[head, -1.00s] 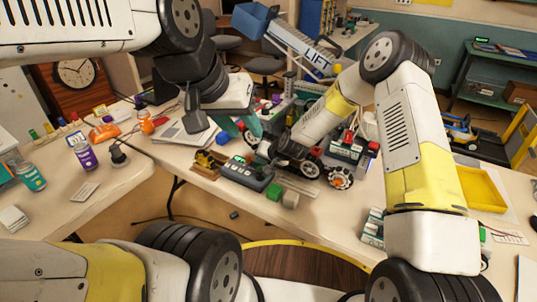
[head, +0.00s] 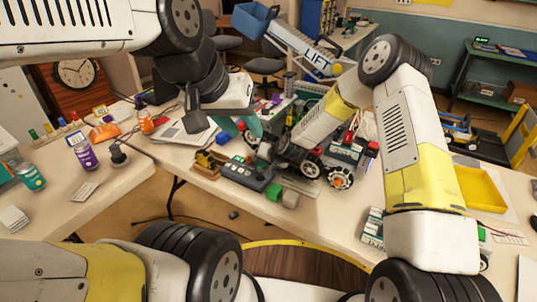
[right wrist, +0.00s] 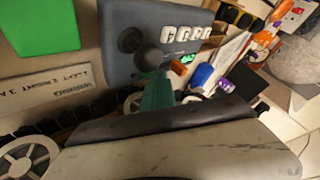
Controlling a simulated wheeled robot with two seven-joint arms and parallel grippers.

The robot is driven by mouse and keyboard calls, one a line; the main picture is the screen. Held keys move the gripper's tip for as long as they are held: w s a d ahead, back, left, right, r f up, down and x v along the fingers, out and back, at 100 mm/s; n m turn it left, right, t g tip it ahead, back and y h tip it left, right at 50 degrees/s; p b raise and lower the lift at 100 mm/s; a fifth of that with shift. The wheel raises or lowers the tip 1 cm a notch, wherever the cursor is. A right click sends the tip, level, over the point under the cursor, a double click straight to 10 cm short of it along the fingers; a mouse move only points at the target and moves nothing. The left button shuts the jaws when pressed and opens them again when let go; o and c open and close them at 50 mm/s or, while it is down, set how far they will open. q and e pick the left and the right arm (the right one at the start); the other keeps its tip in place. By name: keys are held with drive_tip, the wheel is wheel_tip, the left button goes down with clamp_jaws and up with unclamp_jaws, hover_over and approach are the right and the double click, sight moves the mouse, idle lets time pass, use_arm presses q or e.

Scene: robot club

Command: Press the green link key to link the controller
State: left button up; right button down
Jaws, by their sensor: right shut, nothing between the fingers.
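The controller is a blue-grey box (head: 246,174) lying near the table's front edge; in the right wrist view its face (right wrist: 120,45) shows a black stick and a row of white keys. A small lit green key (right wrist: 187,59) shows beyond my right gripper's teal fingertips (right wrist: 157,90), which are together and empty. I cannot tell whether they touch it. In the head view my right gripper (head: 262,150) is low by the controller's far right end, mostly hidden by its own wrist. My left gripper (head: 238,128) hangs above and behind the controller, its teal fingers apart and empty.
A wheeled robot model (head: 340,178) is close on the right. A yellow-brown part (head: 209,163) lies on the left. Bottles and small items crowd the left table.

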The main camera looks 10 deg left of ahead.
drive_tip(key=shift+f, duration=0.35)
idle(0.8)
drive_tip(key=shift+r, duration=0.8)
drive_tip(key=shift+r, duration=2.5)
drive_tip(key=shift+r, duration=0.1)
